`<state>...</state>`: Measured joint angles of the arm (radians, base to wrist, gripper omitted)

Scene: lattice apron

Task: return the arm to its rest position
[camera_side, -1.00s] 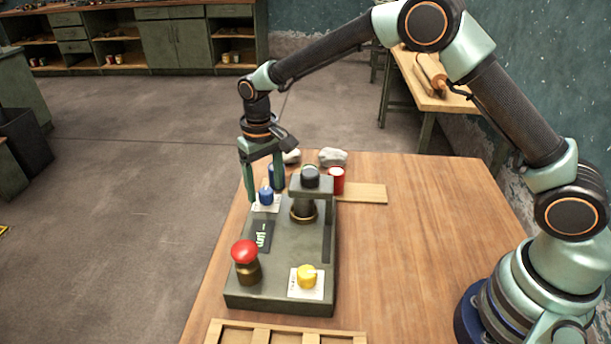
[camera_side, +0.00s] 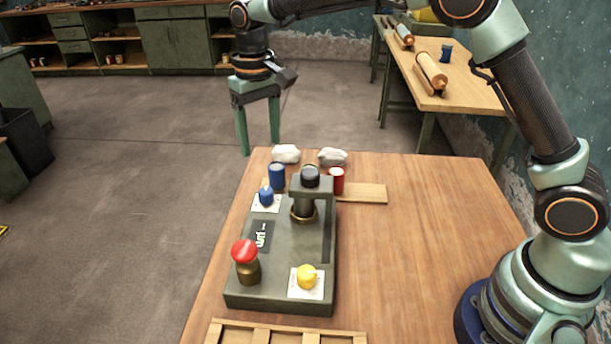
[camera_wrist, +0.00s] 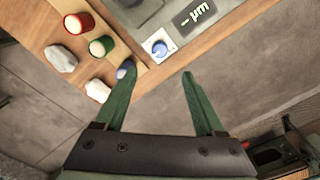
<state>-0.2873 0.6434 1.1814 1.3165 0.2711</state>
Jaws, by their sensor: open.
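My gripper (camera_side: 260,150) is open and empty, raised above the far left edge of the table in the side view. Its two green fingers point down and stand well apart. In the wrist view the gripper (camera_wrist: 157,75) shows both fingertips with nothing held between them. A dark machine (camera_side: 280,290) stands on the wooden table (camera_side: 430,240) below, apart from the fingers. It bears a blue knob (camera_side: 266,196), a red button (camera_side: 244,251) and a yellow knob (camera_side: 307,276). The blue knob also shows in the wrist view (camera_wrist: 159,48).
A blue cup (camera_side: 277,176), a red cup (camera_side: 337,181) and two white lumps (camera_side: 286,154) (camera_side: 332,157) sit behind the machine. A divided wooden tray (camera_side: 285,335) is at the front.

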